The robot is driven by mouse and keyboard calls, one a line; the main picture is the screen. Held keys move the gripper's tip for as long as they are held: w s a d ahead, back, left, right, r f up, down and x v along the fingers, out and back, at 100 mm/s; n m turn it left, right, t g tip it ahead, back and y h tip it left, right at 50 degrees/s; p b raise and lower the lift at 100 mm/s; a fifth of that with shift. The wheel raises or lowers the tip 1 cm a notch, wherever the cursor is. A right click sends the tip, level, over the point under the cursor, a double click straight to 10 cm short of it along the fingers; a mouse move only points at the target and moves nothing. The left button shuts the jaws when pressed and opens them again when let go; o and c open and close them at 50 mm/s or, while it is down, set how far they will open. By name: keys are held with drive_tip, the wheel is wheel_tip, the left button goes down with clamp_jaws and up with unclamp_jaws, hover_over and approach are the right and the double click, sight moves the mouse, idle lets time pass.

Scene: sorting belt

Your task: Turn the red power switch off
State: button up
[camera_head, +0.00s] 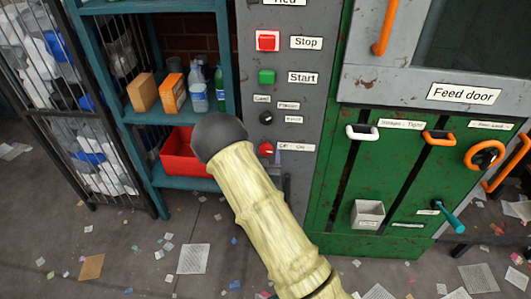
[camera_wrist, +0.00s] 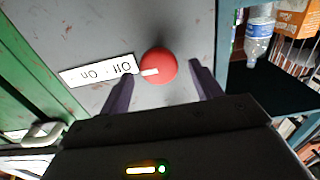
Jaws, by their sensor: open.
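The red power switch (camera_head: 266,149) is a small round knob low on the grey control panel (camera_head: 262,194), beside a label reading Off and On. In the wrist view the red switch (camera_wrist: 158,66) appears as a red disc with a white pointer mark on its left, towards the Off end of the upside-down label (camera_wrist: 97,71). My gripper (camera_wrist: 160,88) is open, with one dark finger on each side of the switch in that view. I cannot tell whether the fingers touch it. In the head view my pale arm covers the lower panel and the gripper is hidden.
Above the switch are a black knob (camera_head: 266,117), a green Start button (camera_head: 267,76) and a red Stop button (camera_head: 267,41). A teal shelf (camera_head: 180,116) with a red bin (camera_head: 183,153) stands left. The green machine (camera_head: 345,215) with handles stands right. Paper scraps litter the floor.

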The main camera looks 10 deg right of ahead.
drive_tip(key=shift+w+d, duration=0.2)
drive_tip(key=shift+w, duration=0.3)
drive_tip(key=shift+c, duration=0.4)
drive_tip(key=c, duration=0.9)
drive_tip(key=shift+o, duration=0.2)
